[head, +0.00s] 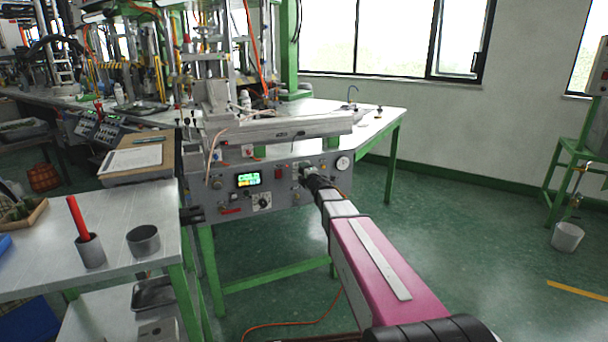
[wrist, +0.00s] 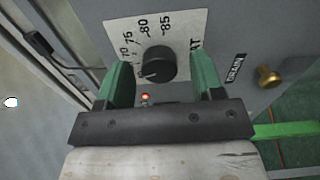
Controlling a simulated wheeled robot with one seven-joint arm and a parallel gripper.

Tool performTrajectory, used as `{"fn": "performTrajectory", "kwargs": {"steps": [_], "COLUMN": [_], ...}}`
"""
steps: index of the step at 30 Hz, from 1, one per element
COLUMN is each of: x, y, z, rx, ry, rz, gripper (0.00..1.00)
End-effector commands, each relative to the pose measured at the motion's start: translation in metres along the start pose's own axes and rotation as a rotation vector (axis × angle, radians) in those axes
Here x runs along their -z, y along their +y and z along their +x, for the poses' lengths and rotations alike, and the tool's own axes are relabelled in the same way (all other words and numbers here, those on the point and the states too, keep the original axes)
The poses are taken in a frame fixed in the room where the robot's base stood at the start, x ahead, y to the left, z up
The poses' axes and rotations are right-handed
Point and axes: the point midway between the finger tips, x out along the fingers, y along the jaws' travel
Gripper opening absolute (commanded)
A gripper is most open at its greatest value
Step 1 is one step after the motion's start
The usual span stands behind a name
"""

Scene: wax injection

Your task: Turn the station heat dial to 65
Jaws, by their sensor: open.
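The heat dial (wrist: 159,63) is a round black knob on a white scale plate (wrist: 185,24) in the wrist view. The numbers 70, 75, 80 and 85 show, turned sideways; lower numbers are hidden by the left finger. A pale mark sits at the knob's lower left, below the 70, but its exact reading is unclear. My gripper (wrist: 162,68) is open, with one green finger on each side of the knob; I cannot tell whether either touches it. In the head view my gripper (head: 311,184) is at the station's front panel (head: 220,202).
A brass knob (wrist: 268,76) beside a DRAIN label sits right of the dial in the wrist view. The head view shows a lit display (head: 248,179), another dial plate (head: 262,201) and a round gauge (head: 342,163).

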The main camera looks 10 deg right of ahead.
Motion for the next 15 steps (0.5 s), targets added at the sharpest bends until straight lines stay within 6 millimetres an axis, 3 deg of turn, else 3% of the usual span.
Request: {"fn": "performTrajectory", "kwargs": {"steps": [8,15], "x": [0.001,0.001], "y": [0.001,0.001], "z": [-0.031,-0.077], "rx": [0.000,0.001], "ry": [-0.001,-0.001], "rz": [0.000,0.000], "gripper": [0.61,0.61]}}
